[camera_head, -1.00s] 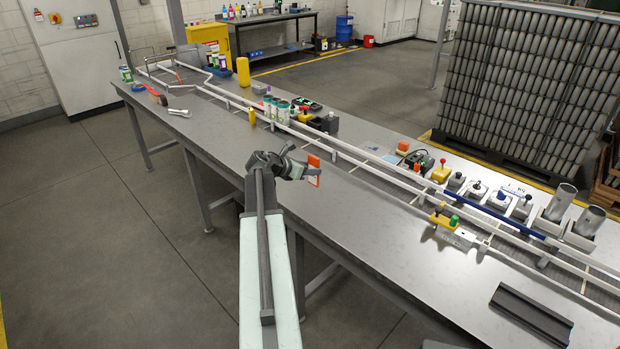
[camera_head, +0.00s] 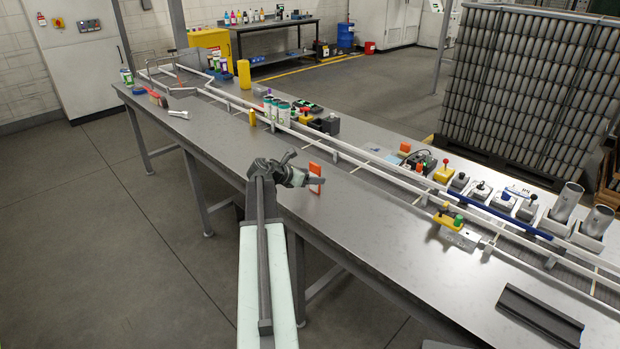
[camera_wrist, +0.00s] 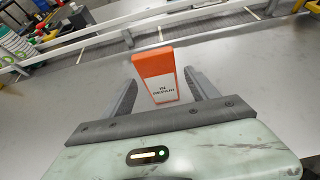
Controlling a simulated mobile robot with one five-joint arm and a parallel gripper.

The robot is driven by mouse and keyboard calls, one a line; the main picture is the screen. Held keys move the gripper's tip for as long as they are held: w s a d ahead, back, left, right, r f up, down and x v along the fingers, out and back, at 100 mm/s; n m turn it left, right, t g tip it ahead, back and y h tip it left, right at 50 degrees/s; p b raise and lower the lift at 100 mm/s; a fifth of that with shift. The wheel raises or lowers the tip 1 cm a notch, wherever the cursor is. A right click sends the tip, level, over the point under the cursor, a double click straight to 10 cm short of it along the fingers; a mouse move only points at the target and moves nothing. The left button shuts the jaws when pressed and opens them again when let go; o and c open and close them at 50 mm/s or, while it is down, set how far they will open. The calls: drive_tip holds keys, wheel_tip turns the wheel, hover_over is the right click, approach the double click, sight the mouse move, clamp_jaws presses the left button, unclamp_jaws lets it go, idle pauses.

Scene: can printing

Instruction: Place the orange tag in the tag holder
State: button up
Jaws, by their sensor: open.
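The orange tag (camera_head: 316,173) stands upright on the grey table in front of my arm. In the wrist view the orange tag (camera_wrist: 158,66) shows a white label reading "IN REPAIR". My gripper (camera_head: 313,182) is low over the table at the tag. In the wrist view my gripper (camera_wrist: 160,80) is open, with one finger on each side of the tag and a gap visible on both sides. I cannot tell for sure which thing is the tag holder; a dark grey slotted bar (camera_head: 538,316) lies on the table at the lower right.
A white conveyor rail (camera_head: 345,152) runs along the table behind the tag. Joystick boxes and metal cups (camera_head: 566,203) stand at the right, and printed cans (camera_head: 284,112) stand at the rail. The table (camera_head: 400,250) between tag and dark bar is clear.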

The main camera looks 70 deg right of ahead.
drive_tip(key=shift+r+p, duration=0.3)
drive_tip(key=shift+r, duration=0.05)
drive_tip(key=p+v, duration=0.5)
drive_tip(key=v, duration=0.7)
drive_tip(key=shift+f, duration=0.2)
drive_tip(key=shift+a, duration=0.1)
